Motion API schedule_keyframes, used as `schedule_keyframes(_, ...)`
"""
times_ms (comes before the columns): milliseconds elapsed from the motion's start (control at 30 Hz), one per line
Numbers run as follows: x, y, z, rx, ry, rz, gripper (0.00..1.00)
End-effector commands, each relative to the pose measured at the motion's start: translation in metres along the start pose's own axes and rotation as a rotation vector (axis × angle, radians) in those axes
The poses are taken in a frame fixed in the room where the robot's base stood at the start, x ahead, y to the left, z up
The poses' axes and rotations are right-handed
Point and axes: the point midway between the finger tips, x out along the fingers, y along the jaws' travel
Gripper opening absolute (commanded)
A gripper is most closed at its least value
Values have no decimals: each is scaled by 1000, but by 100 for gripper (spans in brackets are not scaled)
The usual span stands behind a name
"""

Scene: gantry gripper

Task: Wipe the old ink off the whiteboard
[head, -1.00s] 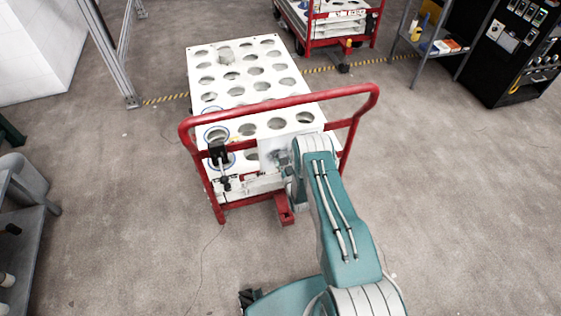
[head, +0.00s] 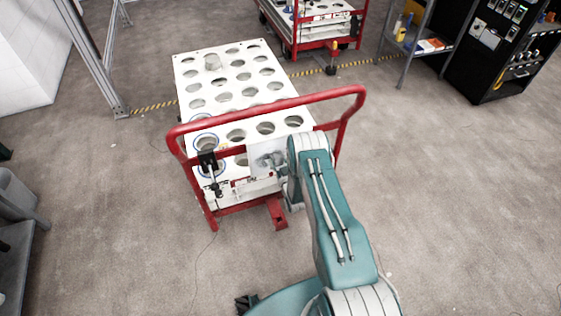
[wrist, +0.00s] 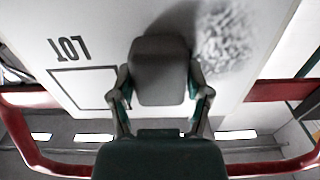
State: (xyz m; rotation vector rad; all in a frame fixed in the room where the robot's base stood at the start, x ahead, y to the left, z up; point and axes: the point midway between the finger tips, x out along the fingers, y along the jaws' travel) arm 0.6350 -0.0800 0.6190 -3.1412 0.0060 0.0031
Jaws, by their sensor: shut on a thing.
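The whiteboard (wrist: 110,20) fills the upper part of the wrist view, with printed "LOT" and a dark outlined box upside down at left. A grey scribbled ink patch (wrist: 224,42) lies on it right of centre. My gripper (wrist: 160,102) is shut on a dark grey rounded eraser (wrist: 160,68). The eraser is just left of the ink patch and overlaps the board in the picture; I cannot tell if they touch. In the head view the whiteboard (head: 262,161) is a small white panel at the cart's near end, partly covered by my arm. The eraser is not distinguishable there.
The red handle rail (head: 270,108) crosses above the panel, on a cart with a white holed top (head: 217,98). A black clamp (head: 207,158) hangs left of the panel. A second cart (head: 312,50) and a shelf (head: 405,50) stand behind. Floor at right is clear.

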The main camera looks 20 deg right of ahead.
Motion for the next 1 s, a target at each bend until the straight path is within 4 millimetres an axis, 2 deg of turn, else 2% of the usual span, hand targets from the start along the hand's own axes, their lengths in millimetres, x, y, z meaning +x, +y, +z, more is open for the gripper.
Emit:
schedule_keyframes(200,1,-19,-2,-1,5,-7,25)
schedule_keyframes(367,1,-23,-2,-1,5,-5,25)
schedule_keyframes(700,-2,-47,-1,0,4,-6,25)
schedule_keyframes(1000,-2,-58,-1,-1,2,-5,25)
